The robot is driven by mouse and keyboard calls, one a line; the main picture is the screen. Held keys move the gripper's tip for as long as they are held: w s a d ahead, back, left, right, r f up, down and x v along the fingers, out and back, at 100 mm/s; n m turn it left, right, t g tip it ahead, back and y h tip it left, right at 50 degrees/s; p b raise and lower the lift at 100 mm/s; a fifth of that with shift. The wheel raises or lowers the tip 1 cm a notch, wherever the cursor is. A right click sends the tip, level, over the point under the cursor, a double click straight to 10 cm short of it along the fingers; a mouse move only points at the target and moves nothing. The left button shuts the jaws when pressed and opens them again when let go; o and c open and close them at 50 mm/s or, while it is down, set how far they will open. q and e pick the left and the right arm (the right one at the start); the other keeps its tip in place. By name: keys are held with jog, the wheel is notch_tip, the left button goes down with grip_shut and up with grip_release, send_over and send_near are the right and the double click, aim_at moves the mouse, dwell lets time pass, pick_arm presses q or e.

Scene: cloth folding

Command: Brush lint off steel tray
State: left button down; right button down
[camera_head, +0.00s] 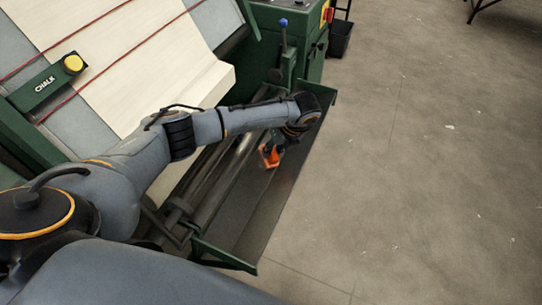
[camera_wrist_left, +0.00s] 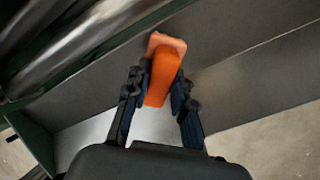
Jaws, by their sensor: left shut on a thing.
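The steel tray (camera_head: 262,215) is a long dark trough with green end plates, running along the front of the machine. My left gripper (camera_head: 274,147) is over the tray and shut on an orange brush (camera_head: 269,156). In the left wrist view, my left gripper (camera_wrist_left: 160,95) holds the brush (camera_wrist_left: 161,75) by its handle between both fingers, and its wider orange head points toward the tray (camera_wrist_left: 235,75). I cannot tell whether the head touches the tray. No lint can be made out on the tray. My right gripper is not in view.
Steel rollers (camera_head: 215,180) run beside the tray, close to the brush. Cream cloth (camera_head: 150,75) lies on the sloped machine bed above. A green holder marked CHALK (camera_head: 42,86) is at the left. A green control cabinet (camera_head: 308,45) stands behind. The concrete floor (camera_head: 430,190) at right is open.

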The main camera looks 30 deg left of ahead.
aim_at(267, 166)
pick_arm(q)
jog(key=shift+s+r+p, duration=0.1)
jog(key=shift+s+p, duration=1.5)
jog(key=shift+s, duration=0.4)
jog(key=shift+s+f, duration=0.15)
jog(key=shift+f, duration=0.1)
jog(key=shift+d+r+p, duration=0.2)
jog(key=shift+r+p, duration=0.4)
jog(key=p+v, duration=0.3)
jog(key=v, duration=0.1)
jog(key=shift+d+r, duration=0.2)
jog(key=shift+r, duration=0.15)
